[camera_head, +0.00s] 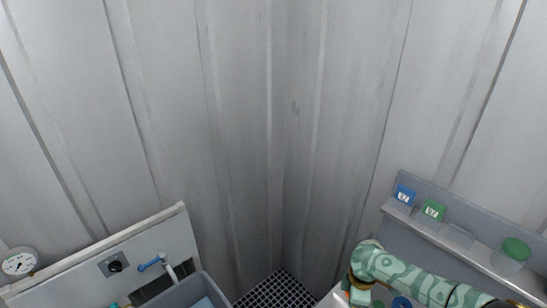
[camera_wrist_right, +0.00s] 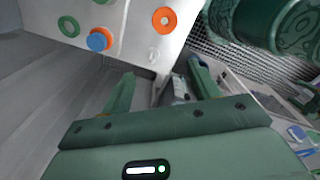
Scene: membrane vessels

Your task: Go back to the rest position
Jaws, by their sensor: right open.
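My right gripper (camera_wrist_right: 162,88) shows in the right wrist view. Its two green fingers stand apart, with nothing held between them. Behind the gap between the fingers is a small grey metallic part, too unclear to name. In the head view only my green patterned right arm (camera_head: 420,278) shows at the lower right, beside the shelf; its gripper is not visible there. My left gripper is not in view.
A shelf (camera_head: 458,236) at right holds a blue card (camera_head: 404,195), a green card (camera_head: 433,210) and a green-lidded jar (camera_head: 514,252). At lower left are a gauge (camera_head: 18,263), a blue-handled tap (camera_head: 152,263) and a grey basin (camera_head: 203,284). A pale panel (camera_wrist_right: 128,38) bears coloured rings.

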